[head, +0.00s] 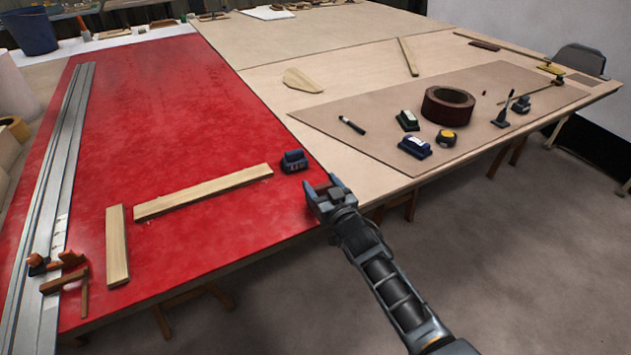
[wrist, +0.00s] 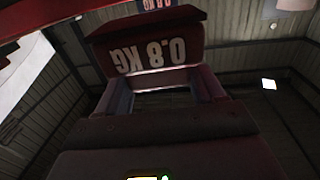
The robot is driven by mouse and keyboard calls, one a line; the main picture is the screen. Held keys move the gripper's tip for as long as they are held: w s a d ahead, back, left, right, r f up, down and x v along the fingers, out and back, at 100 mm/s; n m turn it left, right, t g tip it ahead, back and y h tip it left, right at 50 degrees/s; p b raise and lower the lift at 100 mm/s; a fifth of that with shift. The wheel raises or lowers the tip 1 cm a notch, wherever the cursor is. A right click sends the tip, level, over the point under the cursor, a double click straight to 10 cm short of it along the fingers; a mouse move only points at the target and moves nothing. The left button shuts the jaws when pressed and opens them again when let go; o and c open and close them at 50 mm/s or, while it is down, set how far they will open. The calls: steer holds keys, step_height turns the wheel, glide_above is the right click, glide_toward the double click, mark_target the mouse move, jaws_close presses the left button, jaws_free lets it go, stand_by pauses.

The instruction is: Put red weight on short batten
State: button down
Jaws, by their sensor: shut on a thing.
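My gripper (head: 324,190) is at the right edge of the red tabletop, at the front. In the wrist view a dark red weight (wrist: 150,52) marked "0.8 KG", upside down in the picture, sits between the fingers, which are shut on it. In the head view the gripper hides most or all of this weight. The short batten (head: 117,245) lies flat on the red tabletop, well to the left of my gripper. A longer batten (head: 203,192) lies between them.
A dark blue weight (head: 294,161) stands on the red tabletop (head: 150,110) close to my gripper. Metal rails (head: 52,190) and orange clamps (head: 60,266) lie at the left. A tan board (head: 460,110) at the right bears a tape roll (head: 447,105) and small tools.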

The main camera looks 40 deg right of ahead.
mark_target(323, 191)
steer(key=b+x, duration=0.1)
steer(key=x, duration=0.2)
steer(key=shift+w+d+r, duration=0.15)
steer(key=shift+w, duration=0.4)
steer(key=shift+f, duration=0.45)
steer(key=shift+s+f, duration=0.1)
steer(key=shift+f, duration=0.15)
steer(key=shift+c, duration=0.6)
jaws_free()
steer(key=shift+f, duration=0.15)
steer(key=v, duration=0.5)
steer(key=p+v, duration=0.1)
steer(key=v, duration=0.1)
steer(key=shift+s+r, duration=0.15)
steer(key=shift+r, duration=0.25)
steer(key=shift+s, duration=0.25)
steer(key=shift+s+a+f, duration=0.1)
steer(key=shift+a, duration=0.2)
